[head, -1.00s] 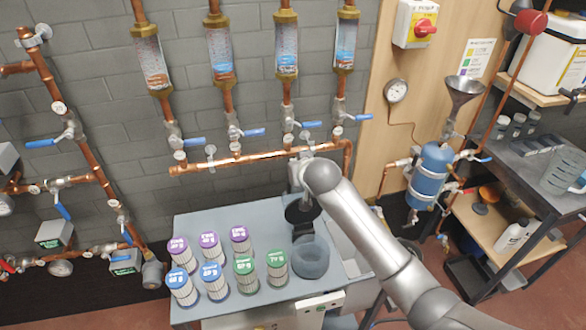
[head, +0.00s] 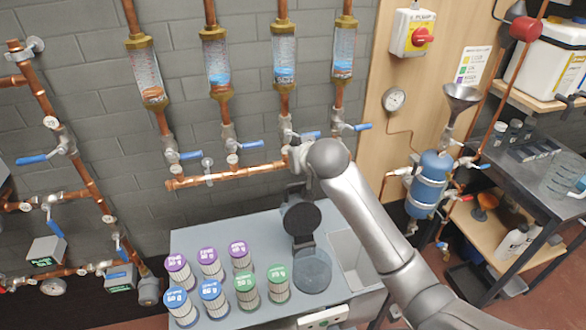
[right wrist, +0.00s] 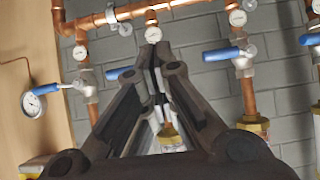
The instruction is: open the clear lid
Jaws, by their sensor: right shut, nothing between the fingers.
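A clear, smoky round vessel (head: 312,272) stands on the grey bench beside the filter cartridges. A dark round disc (head: 302,219) stands tilted up behind it, joined by a dark bracket at the vessel's back edge. I cannot tell which of these parts is the clear lid. My right arm comes in from the right, with its wrist above and behind the disc. My right gripper is mostly hidden in the head view; in the right wrist view the gripper (right wrist: 152,58) is shut and empty, with the pipe wall beyond it. My left gripper is not in view.
Several cartridges with purple, blue and green (head: 277,284) tops stand left of the vessel. A copper pipe (head: 225,176) with blue-handled valves runs along the wall near my right wrist.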

